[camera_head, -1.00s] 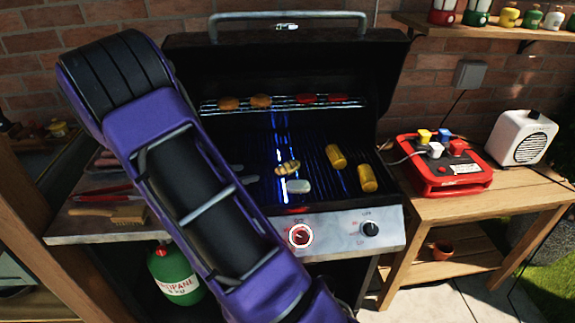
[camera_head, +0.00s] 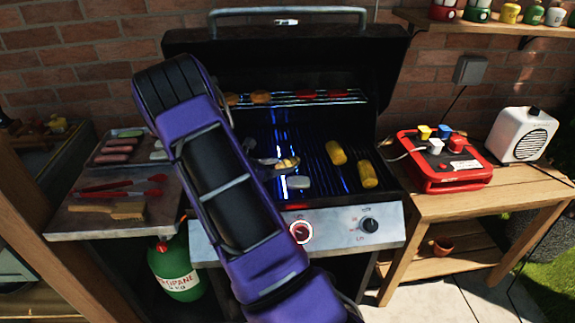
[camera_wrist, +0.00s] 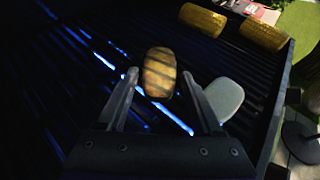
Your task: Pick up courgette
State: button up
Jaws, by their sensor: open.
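The courgette, as far as I can tell, is the oval yellow-brown piece with dark grill stripes (camera_wrist: 159,66) lying on the grill bars. It also shows in the head view (camera_head: 287,163), partly covered by my gripper. My gripper (camera_wrist: 160,77) is open, with one finger on each side of the courgette's near end in the wrist view. Whether the fingers touch it I cannot tell. The courgette's far end extends beyond the fingertips. In the head view my gripper (camera_head: 270,162) reaches in from the left over the grate.
A pale flat piece (camera_wrist: 224,97) lies close to the right finger. Two corn cobs (camera_head: 336,153) (camera_head: 368,174) lie to the right on the grate. The upper rack (camera_head: 300,98) holds more food. The raised grill lid stands behind; a side shelf (camera_head: 90,225) is at left.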

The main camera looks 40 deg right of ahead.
jog(key=shift+w+d+f, duration=0.1)
jog(key=shift+d+f, duration=0.15)
jog(key=shift+d, duration=0.45)
jog(key=shift+c, duration=0.3)
grip_shut()
jog(key=shift+r, duration=0.1)
